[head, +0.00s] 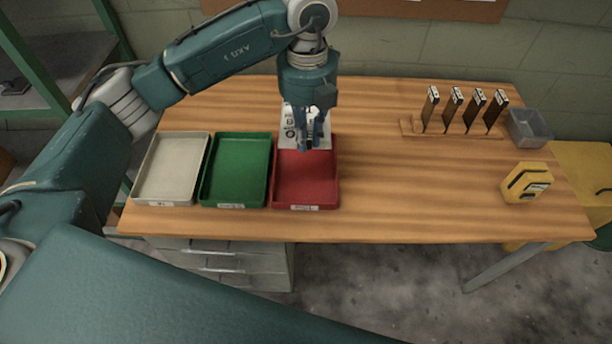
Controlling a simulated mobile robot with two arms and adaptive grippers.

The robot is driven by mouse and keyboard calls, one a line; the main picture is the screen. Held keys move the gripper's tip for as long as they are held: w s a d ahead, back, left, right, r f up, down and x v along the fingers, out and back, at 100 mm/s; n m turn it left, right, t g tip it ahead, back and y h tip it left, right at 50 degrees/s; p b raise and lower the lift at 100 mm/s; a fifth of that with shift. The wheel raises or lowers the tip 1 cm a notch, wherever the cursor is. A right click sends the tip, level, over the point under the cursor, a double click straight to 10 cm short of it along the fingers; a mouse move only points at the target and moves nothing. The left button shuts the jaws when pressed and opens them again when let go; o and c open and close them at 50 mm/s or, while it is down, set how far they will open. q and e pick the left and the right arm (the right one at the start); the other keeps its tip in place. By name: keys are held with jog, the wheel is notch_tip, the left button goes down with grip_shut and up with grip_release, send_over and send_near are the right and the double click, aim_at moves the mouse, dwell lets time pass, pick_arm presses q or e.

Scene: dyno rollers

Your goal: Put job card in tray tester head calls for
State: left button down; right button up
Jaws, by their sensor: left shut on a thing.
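My left gripper (307,140) is over the back part of the red tray (318,190). It is shut on the white job card (289,128), which shows behind and beside the fingers at the tray's back edge. I cannot tell whether the card touches the tray. The green tray (237,168) and the cream tray (172,168) stand to the left, both empty. The yellow tester (527,183) lies at the right of the table with a small display, too small to read. My right gripper is out of view.
A wooden rack (460,131) with several dark upright pieces stands at the back right, beside a grey bin (529,128). The wooden table (420,195) is clear between the red tray and the tester. Drawers (235,263) are under the table.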

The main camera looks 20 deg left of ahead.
pick_arm(q)
jog(key=p, duration=0.3)
send_over(307, 195)
notch_tip(307, 195, down, 15)
jog(key=shift+s+r, duration=0.1)
jog(key=shift+r, duration=0.05)
notch_tip(307, 195, down, 5)
jog(key=shift+r, duration=0.2)
jog(key=shift+f, duration=0.2)
jog(key=c, duration=1.7)
grip_release()
jog(key=shift+o, duration=0.2)
jog(key=shift+r, duration=0.15)
